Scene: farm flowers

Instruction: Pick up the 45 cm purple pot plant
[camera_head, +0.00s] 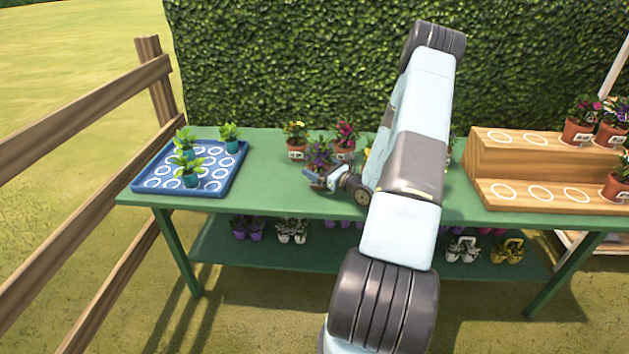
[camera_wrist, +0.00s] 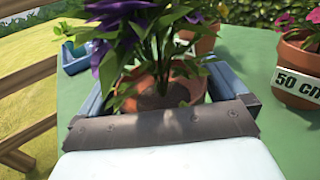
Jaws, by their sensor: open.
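A plant with purple flowers (camera_head: 320,151) stands on the green table, its pot mostly hidden behind my gripper in the head view. In the wrist view the purple flowers (camera_wrist: 118,28) rise above a terracotta pot (camera_wrist: 160,92). My gripper (camera_head: 318,177) is open at the pot. In the wrist view its fingers (camera_wrist: 160,82) lie on the left and right sides of the pot, which is between them. I cannot tell whether they touch it. No label shows on this pot, so its size cannot be read.
A red-pink flowered pot (camera_head: 345,143), labelled 50 cm in the wrist view (camera_wrist: 300,80), stands close on the right. An orange-yellow flowered pot (camera_head: 296,141) stands behind. A blue tray (camera_head: 217,189) is left; a wooden stepped stand (camera_head: 490,158) is right. A hedge (camera_head: 280,60) backs the table.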

